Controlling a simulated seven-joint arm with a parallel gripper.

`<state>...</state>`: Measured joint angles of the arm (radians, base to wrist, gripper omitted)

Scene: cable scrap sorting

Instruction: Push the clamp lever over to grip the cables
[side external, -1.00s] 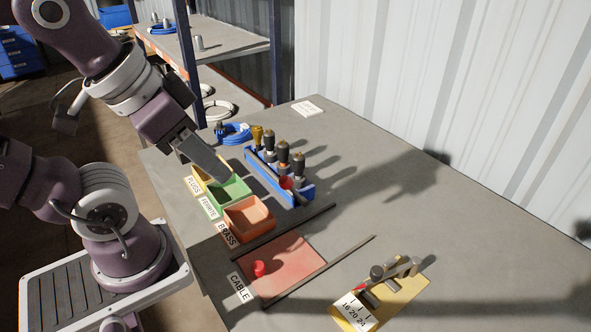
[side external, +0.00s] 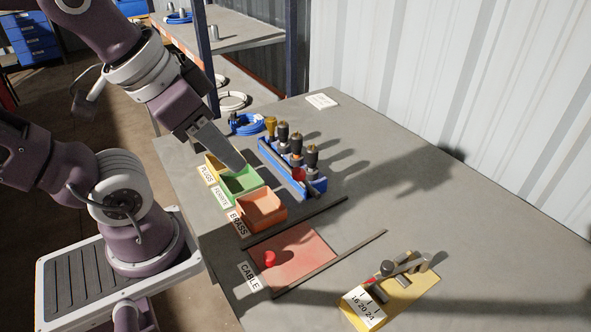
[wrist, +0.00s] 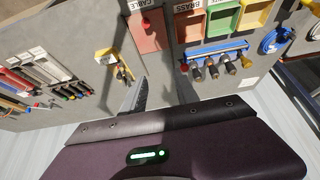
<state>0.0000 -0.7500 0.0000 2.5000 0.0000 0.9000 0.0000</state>
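The clamp is a yellow base (side external: 405,301) at the front right of the table in the side view, with a white label marked 16 20 24. Its metal lever with a dark knob (side external: 387,267) lies along the top. The clamp also shows small at upper left in the wrist view (wrist: 104,57). I cannot make out cables in the clamp. My gripper (side external: 240,165) hangs above the green bin, well apart from the clamp.
Bins for plugs, ferrite and brass (side external: 260,210) stand below my gripper, beside a blue rack (side external: 312,186) of upright tools. A red mat (side external: 300,262) with a red piece and dark bars lies before the clamp. Several coloured-handled items (wrist: 45,75) lie beyond it. The right table area is clear.

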